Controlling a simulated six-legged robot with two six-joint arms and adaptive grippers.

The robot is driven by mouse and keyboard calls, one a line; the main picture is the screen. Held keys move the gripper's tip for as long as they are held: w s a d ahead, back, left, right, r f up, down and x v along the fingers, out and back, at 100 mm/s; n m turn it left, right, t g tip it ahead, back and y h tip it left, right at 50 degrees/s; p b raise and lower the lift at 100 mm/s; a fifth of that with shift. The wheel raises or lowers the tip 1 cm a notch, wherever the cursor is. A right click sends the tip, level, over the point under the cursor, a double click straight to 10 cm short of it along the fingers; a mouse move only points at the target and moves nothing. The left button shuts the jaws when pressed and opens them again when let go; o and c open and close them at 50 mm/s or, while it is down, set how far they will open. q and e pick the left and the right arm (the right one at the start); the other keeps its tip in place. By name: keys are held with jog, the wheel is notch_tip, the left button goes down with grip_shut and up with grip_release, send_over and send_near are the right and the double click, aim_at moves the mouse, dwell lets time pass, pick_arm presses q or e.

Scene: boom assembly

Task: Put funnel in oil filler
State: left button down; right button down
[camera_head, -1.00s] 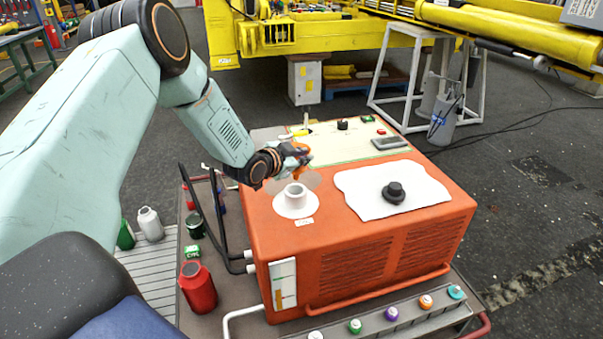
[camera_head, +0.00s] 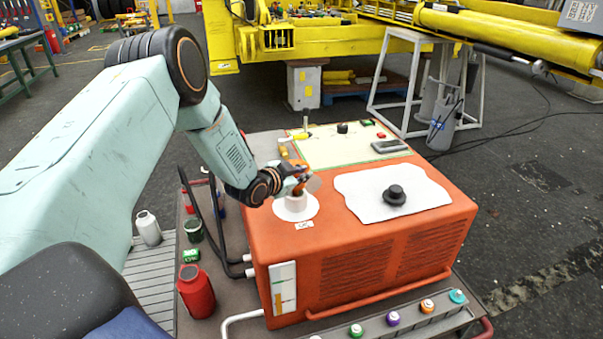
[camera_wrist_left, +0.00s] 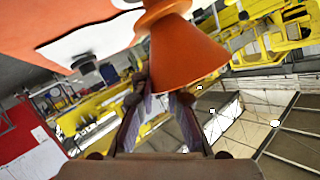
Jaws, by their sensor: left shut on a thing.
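The orange funnel (camera_wrist_left: 187,55) is held in my left gripper (camera_wrist_left: 160,100), whose fingers close on it in the left wrist view. In the head view the gripper (camera_head: 293,180) and the small visible part of the funnel (camera_head: 300,187) are right at the top of the white oil filler neck (camera_head: 296,203). The neck stands on a round white patch on the orange machine (camera_head: 350,230). The gripper partly covers the funnel and the neck's mouth, so I cannot tell whether the spout is inside it. My right gripper is not in view.
A black cap (camera_head: 394,194) lies on a white cloth (camera_head: 365,190) to the right. A phone-like device (camera_head: 389,146) lies at the back.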

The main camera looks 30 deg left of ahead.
pick_arm(q)
jog(key=shift+w+f, duration=0.15)
jog(key=shift+f, duration=0.1)
jog(key=c, duration=1.3)
grip_release()
jog(key=shift+s+r, duration=0.15)
jog(key=shift+s, duration=0.05)
jog(key=shift+c, duration=0.2)
jog(key=shift+w, duration=0.1)
